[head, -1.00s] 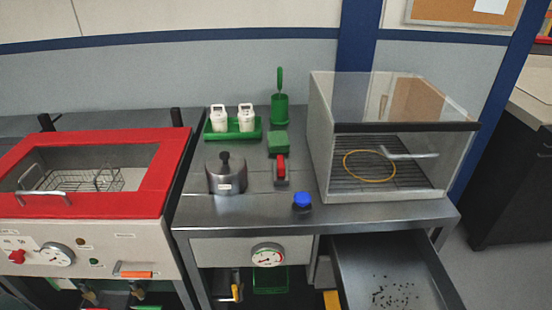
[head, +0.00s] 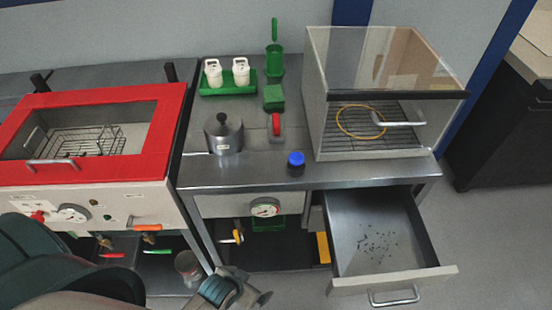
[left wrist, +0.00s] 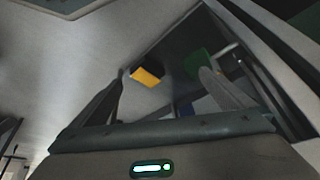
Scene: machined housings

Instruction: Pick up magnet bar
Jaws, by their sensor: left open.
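A small red-topped bar with a dark base (head: 276,126), which may be the magnet bar, stands on the steel worktop behind the blue-capped bottle; I cannot tell for sure. My left gripper (head: 258,296) is low at the front of the bench, below and in front of the worktop, well apart from that piece. In the left wrist view its two fingers (left wrist: 161,74) are spread with nothing between them that I can see held. A yellow block (left wrist: 146,76) shows beyond the fingers there. My right gripper is not in view.
An open drawer (head: 437,273) with dark chips juts out at the right. The worktop holds a lidded pot (head: 223,136), a blue-capped bottle (head: 296,164), a green tray (head: 227,89) with white containers and a clear-fronted box (head: 314,115). A red-framed cabinet (head: 171,130) stands left.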

